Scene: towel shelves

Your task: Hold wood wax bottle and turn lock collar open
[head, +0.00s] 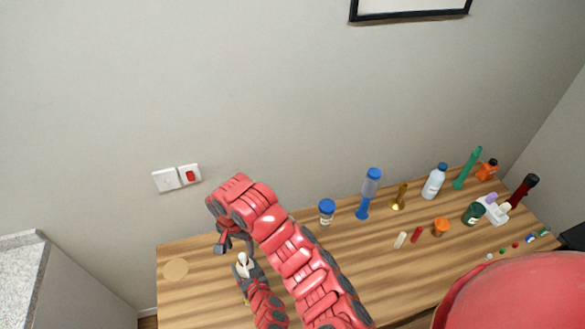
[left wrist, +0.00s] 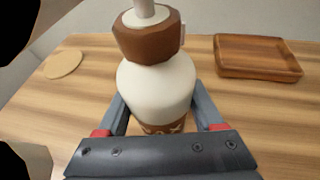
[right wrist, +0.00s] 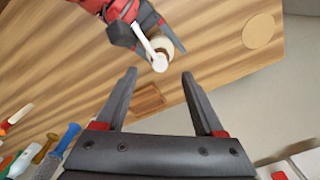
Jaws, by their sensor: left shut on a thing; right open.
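The wood wax bottle (left wrist: 155,90) has a cream-white body, a brown faceted collar (left wrist: 148,38) and a pale spout on top. It stands upright in the left wrist view. My left gripper (left wrist: 157,100) is shut on its body, below the collar. In the head view the bottle's pale top (head: 243,264) shows beside my arms; its lower part is hidden. My right gripper (right wrist: 160,74) is open and empty. In the right wrist view the bottle's spout (right wrist: 148,43) lies beyond the open fingers, apart from them. The collar is mostly hidden there.
A wooden tray (left wrist: 258,58) lies behind the bottle, and a round pale disc (head: 176,269) lies at the table's left. Several bottles and tools, among them a blue-capped jar (head: 326,212) and an orange pot (head: 441,227), stand to the right. The wall is close behind.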

